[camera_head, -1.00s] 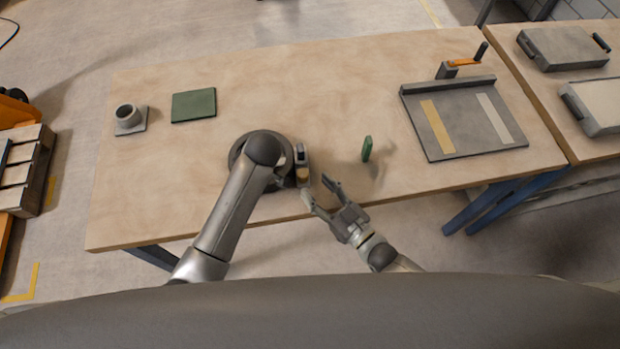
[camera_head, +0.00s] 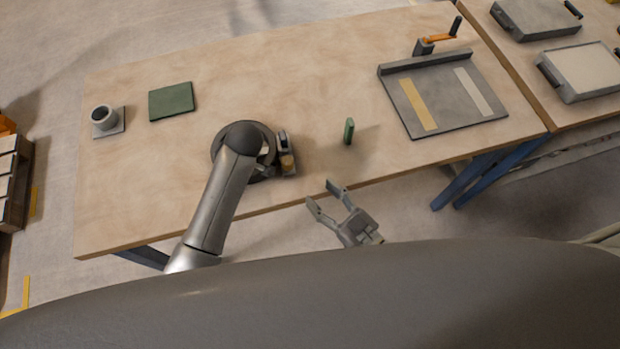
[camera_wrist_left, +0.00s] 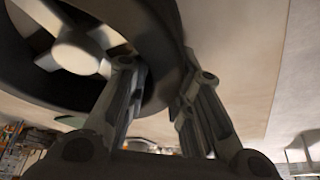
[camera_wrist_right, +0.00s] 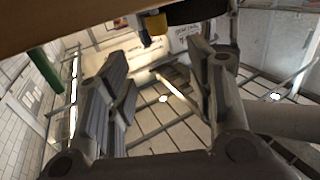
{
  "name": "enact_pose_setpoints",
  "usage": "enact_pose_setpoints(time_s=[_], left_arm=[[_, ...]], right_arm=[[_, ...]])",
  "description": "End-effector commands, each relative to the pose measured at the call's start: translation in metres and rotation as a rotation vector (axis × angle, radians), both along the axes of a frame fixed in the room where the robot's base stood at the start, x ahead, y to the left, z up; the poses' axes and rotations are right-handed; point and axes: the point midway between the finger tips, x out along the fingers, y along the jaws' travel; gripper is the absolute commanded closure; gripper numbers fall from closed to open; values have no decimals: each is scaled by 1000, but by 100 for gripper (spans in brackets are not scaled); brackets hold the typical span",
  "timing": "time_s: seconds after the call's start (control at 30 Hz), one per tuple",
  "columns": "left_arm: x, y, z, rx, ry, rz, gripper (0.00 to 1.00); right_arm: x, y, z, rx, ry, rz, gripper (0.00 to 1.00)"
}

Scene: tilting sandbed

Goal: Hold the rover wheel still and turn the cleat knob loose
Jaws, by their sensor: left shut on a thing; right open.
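The rover wheel (camera_head: 217,146) is a dark ring at the table's front, largely hidden under my left arm in the head view. The left wrist view shows its tyre (camera_wrist_left: 162,40) and pale spokes (camera_wrist_left: 82,50). My left gripper (camera_wrist_left: 165,76) is shut on the tyre wall, one finger on each side. A yellowish knob (camera_head: 287,163) on a small grey block sits at the wheel's right side. This knob shows near the top of the right wrist view (camera_wrist_right: 155,23). My right gripper (camera_head: 322,194) is open and empty, just off the front edge, apart from the knob.
An upright green piece (camera_head: 349,131) stands right of the wheel. A grey tray (camera_head: 445,112) with two strips and an orange crank (camera_head: 440,38) lies further right. A green mat (camera_head: 171,101) and a grey cup (camera_head: 103,117) are at left. The table's back middle is clear.

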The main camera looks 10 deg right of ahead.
Motion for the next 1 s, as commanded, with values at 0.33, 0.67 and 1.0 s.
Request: enact_pose_setpoints(time_s=[0.33, 0.67, 1.0], left_arm=[[1, 0, 1, -1, -3, 0, 100], [1, 0, 1, -1, -3, 0, 100], [1, 0, 1, -1, -3, 0, 100]], right_arm=[[-14, 35, 1, 24, -8, -238, 51], [-20, 43, -2, 2, 10, -356, 51], [33, 56, -1, 3, 8, -358, 51]])
